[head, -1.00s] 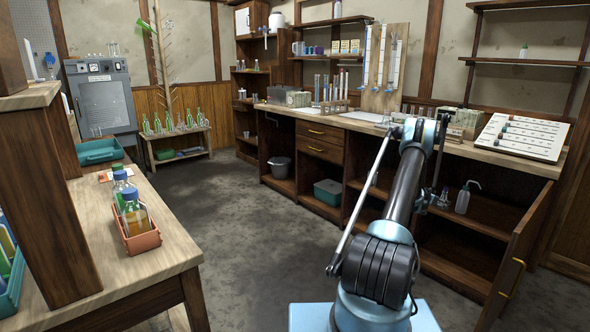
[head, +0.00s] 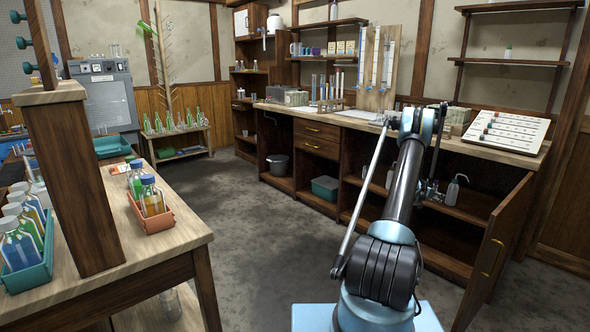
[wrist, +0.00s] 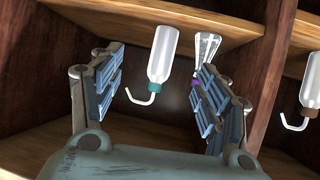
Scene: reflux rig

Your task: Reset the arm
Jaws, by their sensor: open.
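My gripper (wrist: 163,62) is open, with its two blue padded fingers spread apart and nothing gripped. In the wrist view, which is turned upside down, a white wash bottle with a green cap (wrist: 162,55) shows between the fingers, seemingly beyond them. A clear flask with a purple part (wrist: 206,50) is partly hidden behind the right finger. In the head view my arm reaches toward the open lower cabinet under the long bench, and the gripper (head: 430,190) is small and dark there, beside a white wash bottle (head: 455,190).
An open cabinet door (head: 495,250) stands right of my arm. A brown-capped wash bottle (wrist: 308,98) is at the wrist view's right edge. A wooden table (head: 165,240) with an orange bottle caddy (head: 152,217) is on the left. The floor (head: 255,235) between is clear.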

